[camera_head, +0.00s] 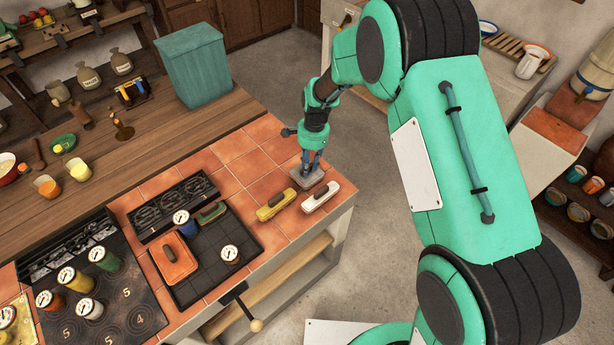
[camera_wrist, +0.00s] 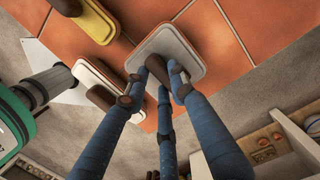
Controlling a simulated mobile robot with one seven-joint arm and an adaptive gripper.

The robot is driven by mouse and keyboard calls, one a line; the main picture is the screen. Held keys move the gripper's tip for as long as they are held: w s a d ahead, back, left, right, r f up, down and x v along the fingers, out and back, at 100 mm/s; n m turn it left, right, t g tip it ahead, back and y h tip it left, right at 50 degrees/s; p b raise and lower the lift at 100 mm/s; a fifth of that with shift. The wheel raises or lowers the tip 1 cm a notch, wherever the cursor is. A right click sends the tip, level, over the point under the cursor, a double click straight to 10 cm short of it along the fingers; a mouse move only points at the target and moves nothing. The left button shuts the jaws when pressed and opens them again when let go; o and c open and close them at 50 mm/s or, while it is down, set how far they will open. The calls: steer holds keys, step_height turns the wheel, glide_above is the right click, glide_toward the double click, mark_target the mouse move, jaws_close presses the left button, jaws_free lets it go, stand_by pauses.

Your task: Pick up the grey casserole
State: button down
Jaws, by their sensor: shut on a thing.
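The grey casserole (camera_head: 300,181) is at the right end of the tiled counter, close to its edge. My gripper (camera_head: 311,163) comes down on it from above and is shut on its brown handle. In the wrist view the casserole (camera_wrist: 188,55) is a rounded pale-grey rectangle, and the blue fingers of my gripper (camera_wrist: 163,75) close around the handle in its middle. The fingers hide part of the lid. I cannot tell whether its base touches the tiles.
A white casserole (camera_head: 321,197) and a yellow one (camera_head: 276,204) lie close by on the tiles. Bare tiles (camera_head: 233,146) lie behind; the counter edge is close on the right.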

steer(key=shift+r, duration=0.2)
step_height(320, 180, up, 10)
steer(key=p, duration=0.1)
steer(key=shift+p, duration=0.35)
stand_by(0.3)
